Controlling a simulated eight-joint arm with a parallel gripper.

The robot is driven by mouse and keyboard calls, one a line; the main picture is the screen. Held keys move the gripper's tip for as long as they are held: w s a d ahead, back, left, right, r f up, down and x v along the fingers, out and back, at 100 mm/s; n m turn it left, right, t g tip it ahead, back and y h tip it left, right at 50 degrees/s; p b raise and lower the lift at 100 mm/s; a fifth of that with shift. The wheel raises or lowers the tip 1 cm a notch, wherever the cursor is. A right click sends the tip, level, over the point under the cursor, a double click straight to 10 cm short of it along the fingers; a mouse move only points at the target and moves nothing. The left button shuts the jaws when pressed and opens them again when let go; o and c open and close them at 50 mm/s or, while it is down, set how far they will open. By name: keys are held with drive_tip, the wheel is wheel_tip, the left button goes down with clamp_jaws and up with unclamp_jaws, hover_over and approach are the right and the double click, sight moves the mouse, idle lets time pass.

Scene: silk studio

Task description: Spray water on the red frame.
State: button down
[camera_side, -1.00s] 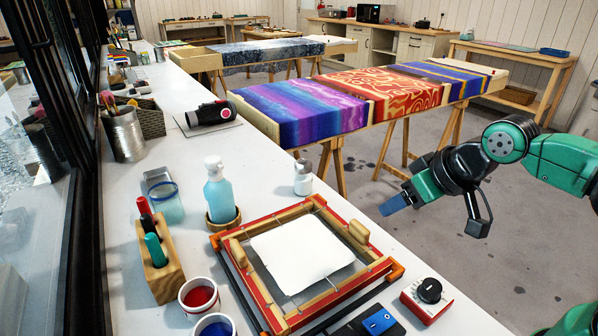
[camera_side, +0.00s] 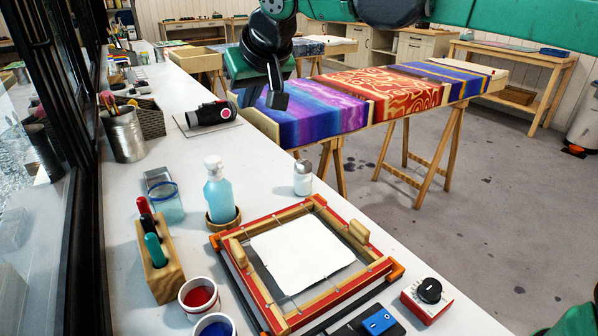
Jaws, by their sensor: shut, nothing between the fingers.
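The red frame (camera_side: 239,276) lies on the white table with wooden inner bars and a white sheet (camera_side: 302,252) inside it. A spray bottle (camera_side: 220,192) with light blue liquid and a white top stands upright in a round wooden holder (camera_side: 223,220) beyond the frame's left corner. My gripper (camera_side: 277,100) points down, above and beyond the bottle, in front of the purple and blue silk. It is apart from the bottle and the frame. It looks shut and empty; its fingers are dark and small here.
Left of the bottle are a glass jar (camera_side: 167,203) and a wooden block (camera_side: 163,271) with markers. A small white-capped bottle (camera_side: 303,178) stands behind the frame. Paint cups (camera_side: 199,296) and a dial box (camera_side: 427,298) are near the front. The table between the dark roll (camera_side: 210,114) and bottle is clear.

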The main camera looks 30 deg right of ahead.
drive_tip(key=a, duration=0.1)
drive_tip(key=w+a, duration=0.2)
drive_tip(key=a, duration=0.1)
drive_tip(key=shift+r, duration=0.15)
hover_over(215, 162)
wheel_tip(215, 162, down, 7)
drive_tip(key=shift+s, duration=0.1)
wheel_tip(215, 162, down, 3)
drive_tip(key=shift+f, duration=0.7)
drive_tip(key=shift+f, duration=0.1)
